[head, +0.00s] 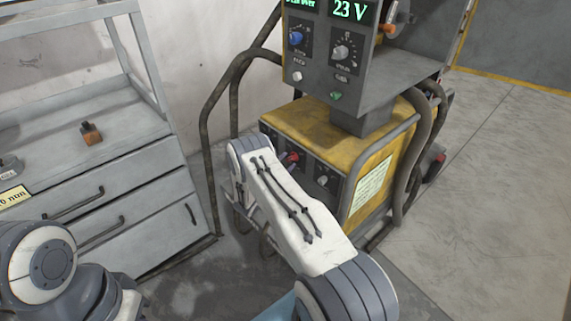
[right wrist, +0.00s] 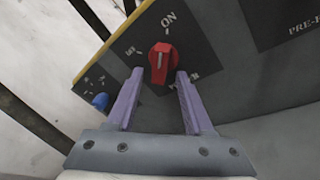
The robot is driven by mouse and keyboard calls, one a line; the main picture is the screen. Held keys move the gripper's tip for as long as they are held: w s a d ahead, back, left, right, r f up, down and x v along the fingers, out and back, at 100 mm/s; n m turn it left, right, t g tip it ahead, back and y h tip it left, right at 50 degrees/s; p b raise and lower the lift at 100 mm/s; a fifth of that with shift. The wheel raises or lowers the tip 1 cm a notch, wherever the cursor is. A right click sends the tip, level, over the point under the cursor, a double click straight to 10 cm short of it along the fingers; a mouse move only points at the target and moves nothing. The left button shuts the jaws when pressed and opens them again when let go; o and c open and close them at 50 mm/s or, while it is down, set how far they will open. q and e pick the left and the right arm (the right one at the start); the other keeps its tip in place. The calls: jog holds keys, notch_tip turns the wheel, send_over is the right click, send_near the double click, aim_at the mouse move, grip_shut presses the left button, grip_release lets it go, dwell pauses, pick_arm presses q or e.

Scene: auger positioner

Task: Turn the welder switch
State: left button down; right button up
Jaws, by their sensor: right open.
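The welder switch is a red rotary knob (right wrist: 160,62) on a dark plate on the welder's front panel. In the right wrist view, an ON label is above it and a smaller label is to its upper left. It also shows in the head view as a small red knob (head: 292,157) beside my right arm. My right gripper (right wrist: 160,73) is open, with its two purple fingers pointing at the panel. The knob appears between and just beyond the fingertips; I cannot tell whether they touch it. My left gripper is out of view.
The yellow welder body (head: 315,127) carries a grey control box (head: 308,90) reading 23 V. Dark hoses (head: 416,130) hang at its right. A grey drawer cabinet (head: 120,185) holding a small brown block (head: 91,134) stands at left. The concrete floor (head: 500,190) is clear at right.

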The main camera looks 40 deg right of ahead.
grip_shut()
jog(key=shift+n, duration=0.3)
jog(key=n, duration=0.1)
jog(key=n+y, duration=0.1)
jog(key=n, duration=0.1)
jog(key=shift+s+g, duration=0.2)
jog(key=shift+g, duration=0.1)
jog(key=n+g, duration=0.1)
jog(key=n, duration=0.2)
jog(key=n+g+b, duration=0.1)
jog(key=n+g, duration=0.1)
jog(key=n, duration=0.2)
jog(key=s+n+g+y, duration=0.1)
jog(key=n, duration=0.3)
jog(key=shift+s+r, duration=0.1)
jog(key=shift+r, duration=0.15)
jog(key=shift+n+g, duration=0.3)
